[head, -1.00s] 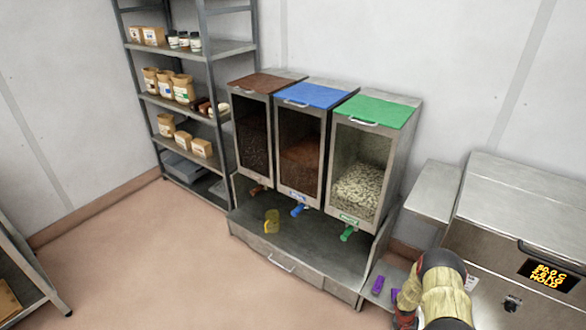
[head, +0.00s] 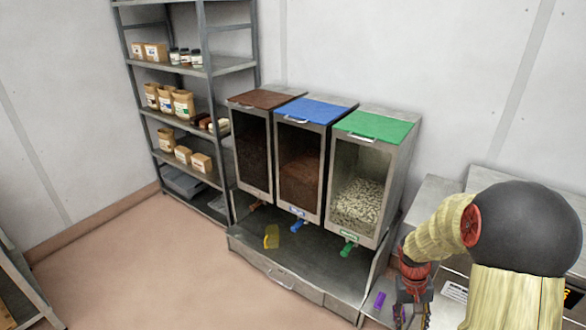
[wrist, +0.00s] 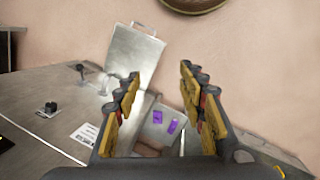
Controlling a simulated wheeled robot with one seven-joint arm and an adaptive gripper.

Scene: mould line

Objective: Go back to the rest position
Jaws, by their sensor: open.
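My gripper (wrist: 160,105) is open in the wrist view, with two yellow-padded fingers spread apart and nothing between them. In the head view my gripper (head: 412,312) hangs low at the bottom right, in front of the metal machine and right of the dispenser stand. My arm is bent above it and covers much of the machine. A small purple piece (head: 379,300) lies left of the gripper on a low shelf. Two purple pieces (wrist: 172,127) show in the wrist view beyond the fingers, apart from them.
Three dispensers with brown (head: 265,98), blue (head: 316,109) and green (head: 377,126) lids stand on a metal base (head: 330,262). A yellow scoop (head: 271,236) rests on that base. A shelf rack (head: 202,74) stands behind left. The floor (head: 150,265) at left is clear.

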